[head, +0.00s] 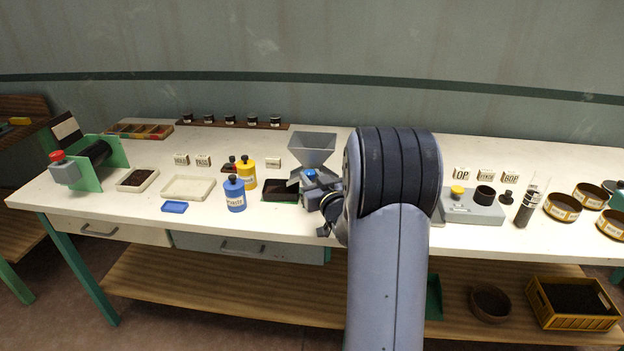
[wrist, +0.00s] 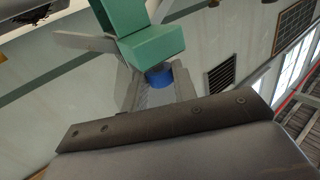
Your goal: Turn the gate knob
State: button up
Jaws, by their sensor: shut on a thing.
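The blue gate knob (wrist: 160,78) shows in the wrist view at the end of a green block (wrist: 153,45). My gripper (wrist: 158,92) has its grey fingers on either side of the knob and is shut on it; the contact is partly hidden. In the head view, the grey hopper (head: 312,147) stands near the middle of the bench. My arm reaches in from the front right, with its end just below the hopper. A blue part shows there, but I cannot tell whether it is the knob.
A dark tray (head: 280,189) sits left of my arm's end, close to the yellow bottle (head: 246,175) and blue bottle (head: 234,195). A grey station (head: 470,209) with a yellow knob stands to the right. My arm hides the bench between.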

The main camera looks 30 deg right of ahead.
jog(key=shift+n+y, duration=0.4)
jog(key=shift+y, duration=0.3)
jog(key=o, duration=1)
jog(key=shift+m+h, duration=0.4)
jog(key=shift+h, duration=0.3)
